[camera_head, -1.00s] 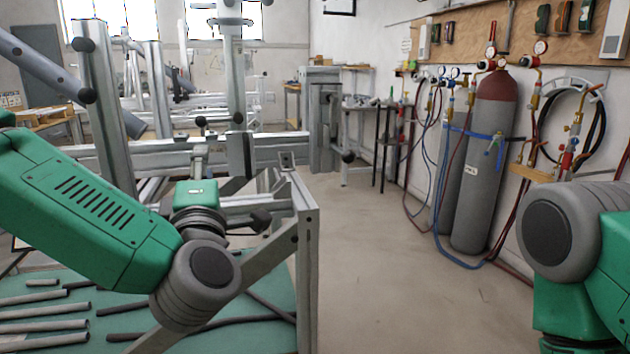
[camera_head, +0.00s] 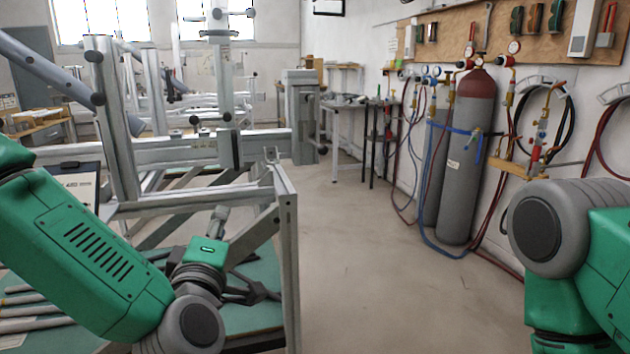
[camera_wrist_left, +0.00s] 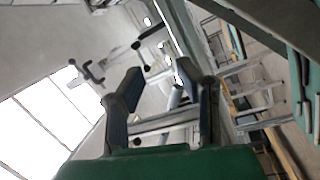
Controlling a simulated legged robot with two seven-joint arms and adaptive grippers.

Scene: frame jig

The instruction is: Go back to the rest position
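My left arm comes in from the lower left in the head view, its green-capped wrist in front of the metal frame jig (camera_head: 286,240). Of my right arm, only grey and green links show at the right edge of the head view. Its gripper is out of view.
The jig's green table (camera_head: 255,315) holds several metal tubes (camera_head: 30,325) and some dark pieces. Gas cylinders (camera_head: 468,170) with hoses stand against the right wall below a wooden tool board (camera_head: 470,40). The concrete floor (camera_head: 375,265) between jig and cylinders is clear.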

